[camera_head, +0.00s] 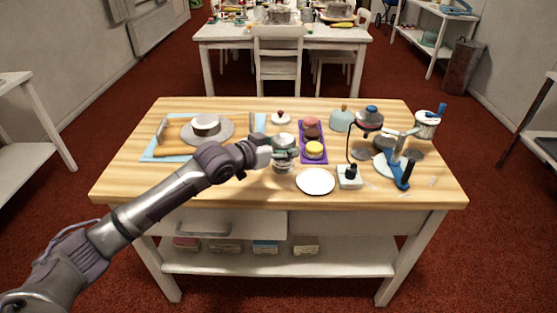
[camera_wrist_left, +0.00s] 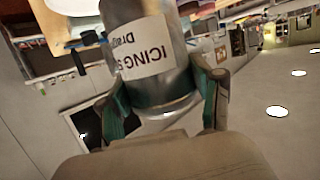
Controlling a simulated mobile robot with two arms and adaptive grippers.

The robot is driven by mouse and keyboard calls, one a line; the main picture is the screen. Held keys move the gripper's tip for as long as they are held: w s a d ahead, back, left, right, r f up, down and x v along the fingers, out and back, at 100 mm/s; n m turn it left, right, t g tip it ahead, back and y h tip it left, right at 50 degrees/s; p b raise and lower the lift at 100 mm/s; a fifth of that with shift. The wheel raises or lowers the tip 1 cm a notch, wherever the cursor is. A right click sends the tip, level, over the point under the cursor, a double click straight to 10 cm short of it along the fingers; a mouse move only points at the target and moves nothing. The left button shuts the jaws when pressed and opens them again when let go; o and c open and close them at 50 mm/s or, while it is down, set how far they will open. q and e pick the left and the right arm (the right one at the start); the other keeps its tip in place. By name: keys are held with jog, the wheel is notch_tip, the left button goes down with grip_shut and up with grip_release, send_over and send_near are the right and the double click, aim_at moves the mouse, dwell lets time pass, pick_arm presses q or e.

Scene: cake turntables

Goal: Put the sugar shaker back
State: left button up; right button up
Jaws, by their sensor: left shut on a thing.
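The sugar shaker is a metal cylinder (camera_head: 283,143) with a white "ICING S..." label, which fills the top middle of the left wrist view (camera_wrist_left: 152,60). My left gripper (camera_head: 284,154) is shut on it, with a finger on each side of its body (camera_wrist_left: 165,100). In the head view the shaker is over the middle of the wooden table (camera_head: 230,188), left of the purple tray (camera_head: 325,158). I cannot tell whether its base touches the table. My right gripper is not in view.
A grey turntable (camera_head: 228,131) with a white cake (camera_head: 206,122) stands on the left. A white plate (camera_head: 315,182) and a white block with a black cord (camera_head: 349,181) are at the front. Blue-handled equipment (camera_head: 402,177) and a white tub (camera_head: 428,127) crowd the right. The front left is clear.

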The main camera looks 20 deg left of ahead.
pick_arm(q)
jog(key=shift+w+a+f, duration=0.6)
jog(key=shift+w+a, duration=0.15)
jog(key=shift+w, duration=0.05)
jog(key=shift+w+a+f, duration=0.1)
jog(key=shift+f, duration=2)
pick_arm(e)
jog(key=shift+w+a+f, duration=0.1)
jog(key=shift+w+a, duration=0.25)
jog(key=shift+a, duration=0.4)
pick_arm(q)
jog(key=shift+f, duration=0.15)
jog(key=o, duration=1.4)
jog(key=shift+c, duration=0.2)
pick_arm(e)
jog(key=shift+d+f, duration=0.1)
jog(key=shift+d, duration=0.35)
